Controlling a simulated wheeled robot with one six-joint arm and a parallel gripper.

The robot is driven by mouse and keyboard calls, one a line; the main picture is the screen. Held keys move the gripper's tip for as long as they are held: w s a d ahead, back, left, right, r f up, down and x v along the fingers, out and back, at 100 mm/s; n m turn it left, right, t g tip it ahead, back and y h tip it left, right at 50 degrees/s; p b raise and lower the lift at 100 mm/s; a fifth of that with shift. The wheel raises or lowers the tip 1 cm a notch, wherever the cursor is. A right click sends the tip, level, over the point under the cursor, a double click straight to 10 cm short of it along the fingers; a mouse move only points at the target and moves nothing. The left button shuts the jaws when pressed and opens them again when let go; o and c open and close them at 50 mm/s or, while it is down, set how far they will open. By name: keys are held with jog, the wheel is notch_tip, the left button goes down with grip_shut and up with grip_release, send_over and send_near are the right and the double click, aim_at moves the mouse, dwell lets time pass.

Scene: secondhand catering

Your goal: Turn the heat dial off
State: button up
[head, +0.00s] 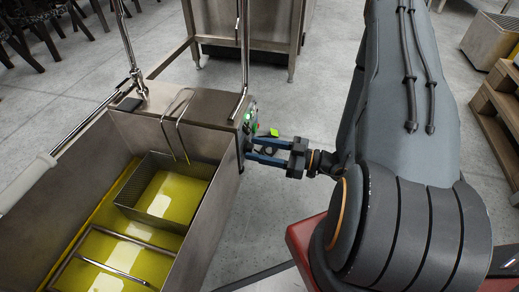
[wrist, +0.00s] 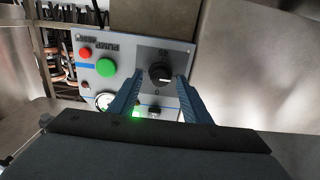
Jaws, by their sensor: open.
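The heat dial (wrist: 160,73) is a round black knob with a white mark, on a grey control panel in the wrist view. Its white mark points to the right. A "0" is printed just below the knob and a label above it. My gripper (wrist: 161,80) is open, with one blue finger on each side of the knob's lower part. I cannot tell whether the fingers touch it. In the head view my gripper (head: 249,147) reaches left to the panel on the fryer's end, and the dial there is hidden or too small to tell.
The panel also carries a red button (wrist: 85,53), a green button (wrist: 106,68), a gauge (wrist: 104,101) and a lit green lamp (wrist: 136,114). The steel fryer (head: 205,105) holds yellow oil and a basket (head: 131,200). A wooden pallet stack (head: 497,110) stands at right.

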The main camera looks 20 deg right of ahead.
jog(key=c, duration=1)
jog(key=shift+c, duration=0.2)
